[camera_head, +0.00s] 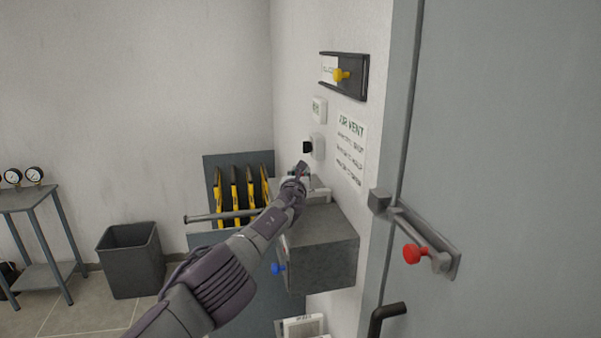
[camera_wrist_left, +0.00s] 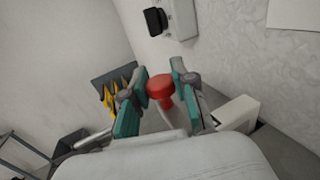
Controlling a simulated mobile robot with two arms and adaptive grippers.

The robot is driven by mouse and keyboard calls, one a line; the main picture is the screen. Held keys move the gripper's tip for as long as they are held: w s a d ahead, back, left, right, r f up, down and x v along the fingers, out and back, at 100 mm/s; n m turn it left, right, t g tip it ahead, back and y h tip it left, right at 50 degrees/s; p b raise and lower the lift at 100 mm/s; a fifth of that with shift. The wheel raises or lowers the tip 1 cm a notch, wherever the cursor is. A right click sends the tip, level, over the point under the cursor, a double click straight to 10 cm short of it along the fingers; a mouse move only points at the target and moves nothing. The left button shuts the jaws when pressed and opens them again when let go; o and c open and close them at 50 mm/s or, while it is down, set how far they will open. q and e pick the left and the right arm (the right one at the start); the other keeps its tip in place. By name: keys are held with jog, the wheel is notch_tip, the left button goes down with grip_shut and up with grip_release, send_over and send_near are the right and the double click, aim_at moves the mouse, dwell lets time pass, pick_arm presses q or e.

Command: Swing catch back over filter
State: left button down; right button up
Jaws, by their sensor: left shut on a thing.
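My left gripper (camera_head: 300,171) reaches in from the lower left to just above the grey wall box (camera_head: 328,262). In the left wrist view its teal fingers (camera_wrist_left: 158,92) stand on either side of a red knob (camera_wrist_left: 160,88) and are shut on it. A thin pale piece shows below the knob; I cannot tell for sure that it is the catch. A white block (camera_wrist_left: 237,114) sits on top of the box beside the fingers, and a pale part of it shows in the head view behind the hand. I cannot make out the filter with certainty. My right gripper is not in view.
A grey door with a red-knobbed latch (camera_head: 412,254) stands at right. A yellow-knobbed holder (camera_head: 342,75), small white wall units and an AIR VENT sign (camera_head: 351,147) are on the wall. A rack with yellow-edged plates (camera_head: 235,192) stands behind the arm; a bin (camera_head: 133,262) is at left.

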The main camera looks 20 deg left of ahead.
pick_arm(q)
jog(key=shift+r, duration=0.1)
jog(key=c, duration=0.9)
grip_release()
jog(key=shift+c, duration=0.2)
